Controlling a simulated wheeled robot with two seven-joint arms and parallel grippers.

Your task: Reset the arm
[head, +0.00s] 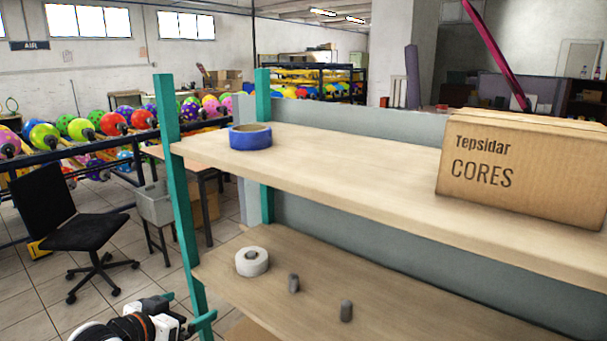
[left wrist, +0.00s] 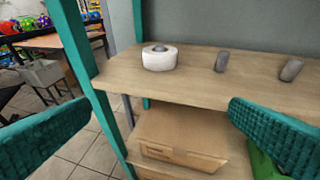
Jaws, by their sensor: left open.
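My left gripper (head: 186,309) shows at the bottom left of the head view, beside the front teal post of the shelf. In the left wrist view its two teal fingers stand wide apart, with nothing between them (left wrist: 160,122). It is open and empty, in front of the shelf and apart from the things on it. My right gripper is in neither view.
The lower board (head: 220,272) holds a white tape roll (head: 252,261) and two small grey cylinders (head: 293,283) (head: 346,311). The upper board (head: 340,160) holds a blue tape roll (head: 250,137) and a cardboard box (head: 520,175). Another box (left wrist: 180,138) sits below. A chair (head: 65,215) stands left.

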